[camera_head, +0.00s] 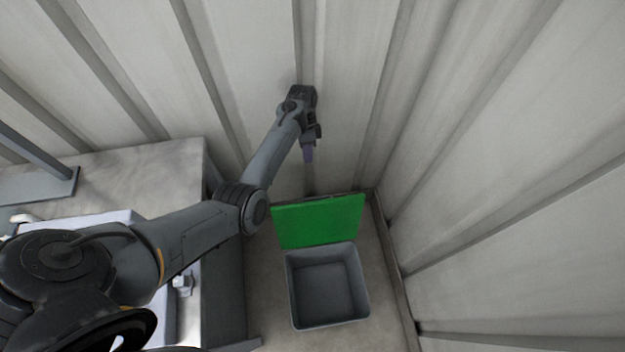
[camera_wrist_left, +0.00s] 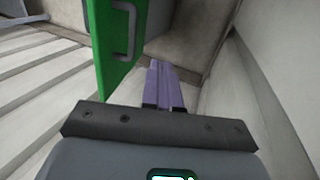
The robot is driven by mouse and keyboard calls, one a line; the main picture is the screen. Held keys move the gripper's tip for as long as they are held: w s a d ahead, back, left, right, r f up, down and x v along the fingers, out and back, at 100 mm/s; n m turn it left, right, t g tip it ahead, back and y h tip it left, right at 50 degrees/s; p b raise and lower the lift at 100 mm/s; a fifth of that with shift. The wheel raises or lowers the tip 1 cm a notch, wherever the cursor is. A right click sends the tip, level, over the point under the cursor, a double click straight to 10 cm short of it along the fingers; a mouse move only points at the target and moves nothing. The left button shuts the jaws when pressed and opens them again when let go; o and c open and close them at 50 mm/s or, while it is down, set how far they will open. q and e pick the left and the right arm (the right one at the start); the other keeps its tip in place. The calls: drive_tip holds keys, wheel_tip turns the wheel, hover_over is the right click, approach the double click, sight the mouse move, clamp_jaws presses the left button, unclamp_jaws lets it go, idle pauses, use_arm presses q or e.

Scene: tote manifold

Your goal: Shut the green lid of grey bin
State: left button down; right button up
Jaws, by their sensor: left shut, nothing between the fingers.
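The grey bin (camera_head: 328,288) stands on the floor, and its inside looks empty. Its green lid (camera_head: 319,221) is open, raised at the bin's far edge. My left gripper (camera_head: 308,157) is above and behind the lid, by the wall, with its purple fingers pointing down. In the left wrist view, the fingers (camera_wrist_left: 164,85) are shut and hold nothing. The green lid (camera_wrist_left: 112,45) is beside them at the left there, with a grey handle (camera_wrist_left: 124,30) on it. I cannot tell whether the fingers touch the lid. My right gripper is not in view.
Corrugated pale walls (camera_head: 470,130) rise behind and right of the bin, leaving a narrow strip of floor. A grey table (camera_head: 150,170) stands at the left, with a white container (camera_head: 110,217) partly hidden by my left arm.

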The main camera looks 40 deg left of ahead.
use_arm(q)
drive_tip(key=s+d+f+b, duration=0.1)
drive_tip(key=s+d+f, duration=0.3)
drive_tip(key=f, duration=0.5)
drive_tip(key=shift+s+d+f+b, duration=0.3)
drive_tip(key=shift+d+f+b, duration=0.1)
drive_tip(key=shift+d, duration=0.5)
